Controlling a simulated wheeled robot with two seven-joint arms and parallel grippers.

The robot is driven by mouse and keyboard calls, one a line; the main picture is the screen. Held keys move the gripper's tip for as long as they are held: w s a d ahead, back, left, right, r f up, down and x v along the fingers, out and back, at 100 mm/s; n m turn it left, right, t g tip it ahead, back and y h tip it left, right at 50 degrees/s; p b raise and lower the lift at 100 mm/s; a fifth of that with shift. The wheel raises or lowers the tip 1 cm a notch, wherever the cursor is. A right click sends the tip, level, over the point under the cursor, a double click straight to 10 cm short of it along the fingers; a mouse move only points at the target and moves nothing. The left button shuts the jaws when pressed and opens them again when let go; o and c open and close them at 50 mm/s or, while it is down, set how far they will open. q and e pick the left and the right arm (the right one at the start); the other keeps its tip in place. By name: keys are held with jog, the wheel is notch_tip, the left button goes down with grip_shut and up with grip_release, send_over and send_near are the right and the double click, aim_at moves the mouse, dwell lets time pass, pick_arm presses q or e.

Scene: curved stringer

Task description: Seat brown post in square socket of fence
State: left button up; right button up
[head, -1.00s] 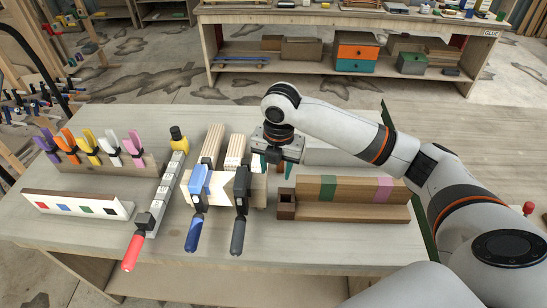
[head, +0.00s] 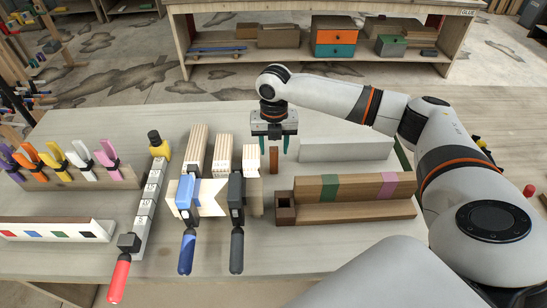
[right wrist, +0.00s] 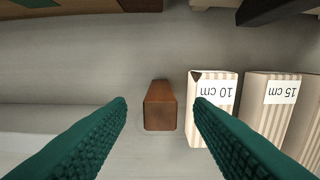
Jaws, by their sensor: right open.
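The brown post (head: 274,160) is a short block on the table, behind the left end of the fence (head: 345,212). It also shows in the right wrist view (right wrist: 160,107). The fence is a long wooden piece with a green and a pink band. Its dark square socket (head: 285,207) is at its left end, and its opening faces up, empty. My right gripper (head: 274,150) is open above the post, with its green fingers on either side of it and apart from it. In the right wrist view the post lies between the fingertips (right wrist: 160,103). My left gripper is out of view.
Striped blocks (right wrist: 213,110), labelled 10 cm and 15 cm, stand close beside the post. Blue and black clamps (head: 237,200) are left of the socket. A pale grey block (head: 346,150) lies behind the fence. The table's front strip is mostly clear.

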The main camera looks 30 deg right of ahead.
aim_at(274, 160)
notch_tip(274, 160, down, 3)
jog(key=shift+f+p, duration=0.15)
jog(key=shift+p, duration=0.35)
jog(key=shift+f, duration=0.2)
grip_shut()
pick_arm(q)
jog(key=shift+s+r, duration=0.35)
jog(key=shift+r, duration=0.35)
pick_arm(e)
jog(key=shift+w+r, duration=0.1)
